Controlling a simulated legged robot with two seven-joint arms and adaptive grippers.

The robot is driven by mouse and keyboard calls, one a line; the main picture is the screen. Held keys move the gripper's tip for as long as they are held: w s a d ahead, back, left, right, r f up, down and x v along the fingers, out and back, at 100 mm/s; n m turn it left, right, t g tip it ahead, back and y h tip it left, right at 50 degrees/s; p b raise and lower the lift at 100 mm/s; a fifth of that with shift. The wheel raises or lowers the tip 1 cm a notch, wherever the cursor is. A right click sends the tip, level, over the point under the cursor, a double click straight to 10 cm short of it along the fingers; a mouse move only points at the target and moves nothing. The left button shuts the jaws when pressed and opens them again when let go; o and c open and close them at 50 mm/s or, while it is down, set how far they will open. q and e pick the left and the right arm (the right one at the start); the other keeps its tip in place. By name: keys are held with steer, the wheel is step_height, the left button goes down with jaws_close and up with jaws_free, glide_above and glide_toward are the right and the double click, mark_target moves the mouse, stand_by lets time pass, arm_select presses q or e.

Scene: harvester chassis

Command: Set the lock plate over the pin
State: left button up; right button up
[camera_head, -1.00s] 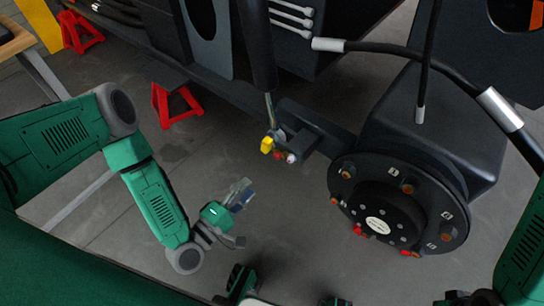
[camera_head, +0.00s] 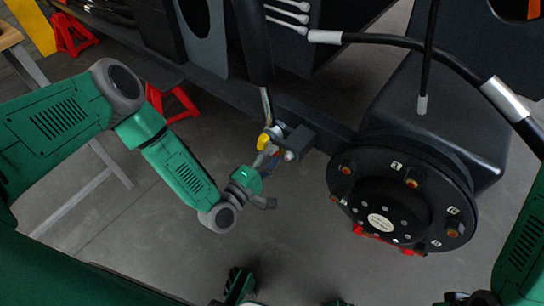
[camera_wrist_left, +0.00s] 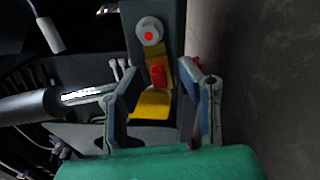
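My left gripper (camera_head: 267,158) is at the dark bracket (camera_head: 300,140) near the lower end of the hydraulic cylinder. In the left wrist view, its two fingers (camera_wrist_left: 160,95) stand apart, with a yellow part (camera_wrist_left: 150,104) and a red piece (camera_wrist_left: 157,74) showing between them. A yellow strip, perhaps the lock plate, runs from the red piece up beside a pale bolt head (camera_wrist_left: 149,31) with a red centre. I cannot tell which part is the pin. In the head view, the yellow part (camera_head: 264,141) shows just above the fingers.
A round dark hub (camera_head: 395,205) with bolts stands right of the bracket. The cylinder (camera_head: 250,45) comes down from above. Red stands (camera_head: 172,103) are under the chassis at left. A thick black hose (camera_head: 420,60) crosses the upper right. The grey floor below is clear.

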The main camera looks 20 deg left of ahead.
arm_select(q)
jaws_close()
steer(key=shift+r+m+p, duration=0.25)
steer(key=shift+m+p, duration=0.3)
steer(key=shift+m, duration=0.45)
jaws_free()
steer(key=v, duration=1.2)
